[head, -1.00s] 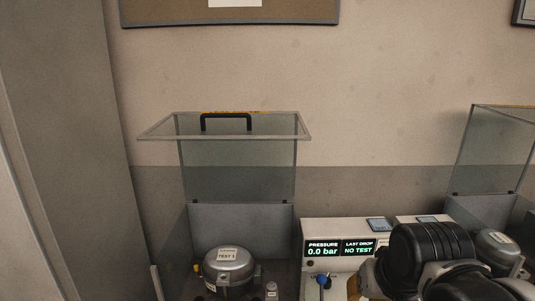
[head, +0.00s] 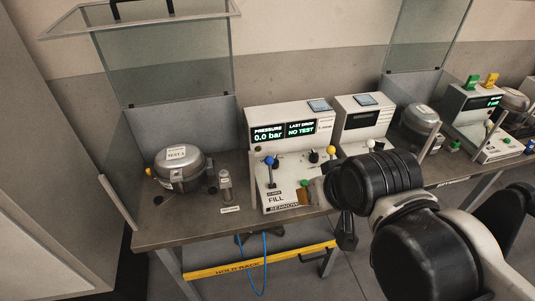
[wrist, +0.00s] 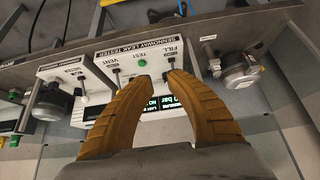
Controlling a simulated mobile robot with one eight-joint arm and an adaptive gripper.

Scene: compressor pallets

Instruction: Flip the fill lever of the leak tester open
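The leak tester (head: 257,117) is a white box on the bench, with a display reading 0.0 bar and NO TEST. Its fill lever (head: 271,175) has a blue knob and stands upright above the FILL label. My gripper (head: 305,194) is in front of the tester's lower right panel, partly hidden by my arm. In the wrist view my gripper (wrist: 155,77) has two orange fingers apart, with nothing between them. The leak tester (wrist: 115,53) appears upside down there.
A compressor marked TEST 1 (head: 183,170) and a small cylinder (head: 225,186) stand left of the tester. A yellow-knobbed lever (head: 331,151) is on its right. A second white unit (head: 362,118) stands beside it. A blue hose (head: 264,262) hangs below the bench edge.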

